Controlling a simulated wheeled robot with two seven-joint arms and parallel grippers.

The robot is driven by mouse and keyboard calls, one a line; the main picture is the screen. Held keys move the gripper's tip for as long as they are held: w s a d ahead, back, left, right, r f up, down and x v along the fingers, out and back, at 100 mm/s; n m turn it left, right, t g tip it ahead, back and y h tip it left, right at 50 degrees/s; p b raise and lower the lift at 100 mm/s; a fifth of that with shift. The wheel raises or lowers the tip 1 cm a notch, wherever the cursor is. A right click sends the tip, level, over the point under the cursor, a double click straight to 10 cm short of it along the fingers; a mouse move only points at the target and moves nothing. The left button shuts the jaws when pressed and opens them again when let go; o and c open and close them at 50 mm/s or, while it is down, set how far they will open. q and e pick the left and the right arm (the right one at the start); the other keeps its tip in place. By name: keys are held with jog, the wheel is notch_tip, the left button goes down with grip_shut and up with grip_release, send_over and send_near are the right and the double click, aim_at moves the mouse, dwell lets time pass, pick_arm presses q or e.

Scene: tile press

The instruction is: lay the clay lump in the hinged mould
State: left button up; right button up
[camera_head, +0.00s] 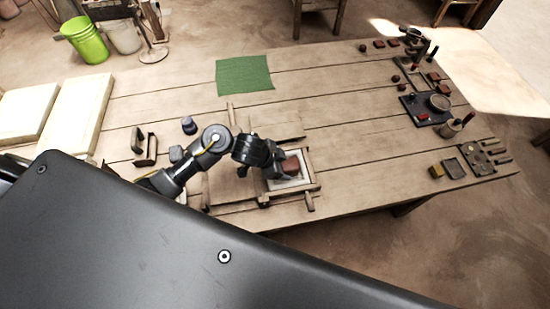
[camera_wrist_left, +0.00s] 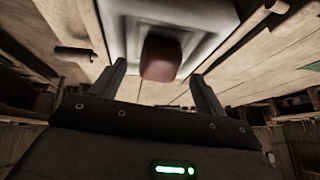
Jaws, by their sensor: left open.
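The reddish-brown clay lump (camera_head: 291,165) lies on the pale bed of the wooden-framed hinged mould (camera_head: 312,187), near the table's front edge. A flat wooden panel (camera_head: 230,188), apparently the mould's lid, lies open to the left. My left gripper (camera_head: 281,169) is at the left side of the lump, partly hiding the bed. In the left wrist view, the gripper (camera_wrist_left: 161,88) is open, with its fingertips apart on either side below the clay lump (camera_wrist_left: 161,57). I see no finger touching the lump. The pale bed (camera_wrist_left: 204,18) shows behind it. My right gripper is not in view.
A green cloth (camera_head: 244,75) lies at the back middle. Pale slabs (camera_head: 78,112) lie at the left, with a dark open frame (camera_head: 146,150) nearby. Dark trays (camera_head: 424,112), tools and small brown blocks crowd the right end. The table between cloth and trays is clear.

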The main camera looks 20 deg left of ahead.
pick_arm(q)
jog(key=p+v, duration=0.3)
jog(key=v, duration=0.6)
